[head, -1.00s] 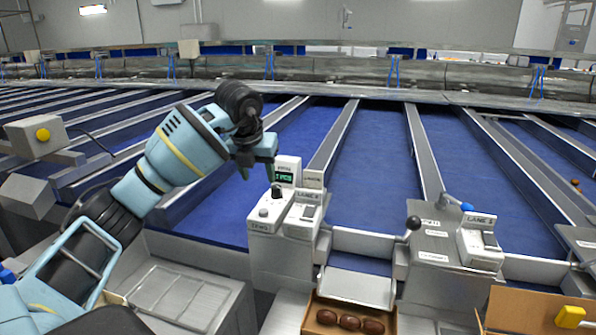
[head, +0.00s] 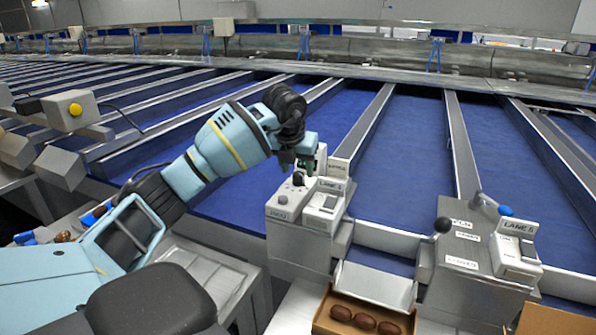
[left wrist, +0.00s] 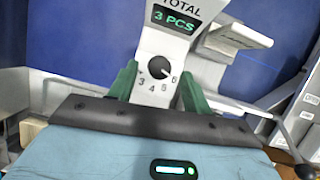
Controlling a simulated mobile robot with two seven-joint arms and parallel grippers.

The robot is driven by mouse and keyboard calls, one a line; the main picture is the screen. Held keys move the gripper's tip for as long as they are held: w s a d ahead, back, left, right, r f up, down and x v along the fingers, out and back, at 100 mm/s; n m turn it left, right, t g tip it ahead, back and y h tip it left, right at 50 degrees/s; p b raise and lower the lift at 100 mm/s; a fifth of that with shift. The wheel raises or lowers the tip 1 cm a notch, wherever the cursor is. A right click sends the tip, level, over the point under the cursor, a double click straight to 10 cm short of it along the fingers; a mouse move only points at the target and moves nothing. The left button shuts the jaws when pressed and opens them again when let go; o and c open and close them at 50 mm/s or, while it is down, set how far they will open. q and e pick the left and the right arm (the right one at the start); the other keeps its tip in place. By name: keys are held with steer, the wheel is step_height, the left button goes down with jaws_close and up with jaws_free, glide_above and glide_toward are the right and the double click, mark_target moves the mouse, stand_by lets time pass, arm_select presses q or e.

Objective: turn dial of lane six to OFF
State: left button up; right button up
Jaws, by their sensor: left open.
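A black dial (left wrist: 160,67) with a white pointer mark sits on a white panel in the left wrist view. Numbers from 3 to 6 show around its lower side; any OFF mark is not readable. A display (left wrist: 174,18) above it reads TOTAL 3 PCS. My left gripper (left wrist: 156,82) is open, its green fingers at either side of the dial, with no clear contact. In the head view my left gripper (head: 301,168) is over the lane control box (head: 300,238), just above a dark knob (head: 298,179). My right gripper is not in view.
A second control box (head: 480,255) labelled like LANE 5 stands to the right, with a black-balled lever (head: 442,225). A carton (head: 322,322) with several brown dates is in front. Blue lanes (head: 415,150) run behind.

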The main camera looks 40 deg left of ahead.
arm_select(q)
steer(key=shift+x, duration=0.9)
steer(key=c, duration=1)
